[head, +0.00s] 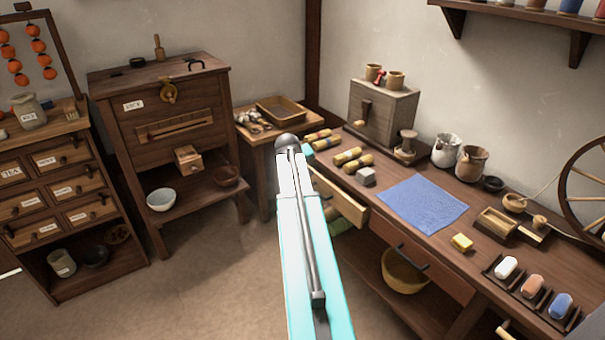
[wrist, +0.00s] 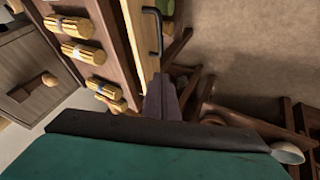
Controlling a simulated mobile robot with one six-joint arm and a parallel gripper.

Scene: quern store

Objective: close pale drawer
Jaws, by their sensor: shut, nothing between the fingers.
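The pale drawer (head: 343,197) is part-way out of the long workbench on the right in the head view. My arm hides part of it. In the wrist view the pale drawer (wrist: 141,38) shows its light wood and a black bar handle (wrist: 155,32). My gripper (wrist: 162,84) is shut and empty, with its fingertips close to the lower end of the drawer front in that view. I cannot tell whether they touch it. My arm hides the fingertips in the head view.
The workbench (head: 402,169) holds several yellow bundles (head: 352,157), a blue cloth (head: 424,200) and a yellow block (head: 462,243). A darker drawer (head: 437,270) beside the pale one looks shut. A basket (head: 404,272) sits underneath. The floor (head: 215,285) at left is clear.

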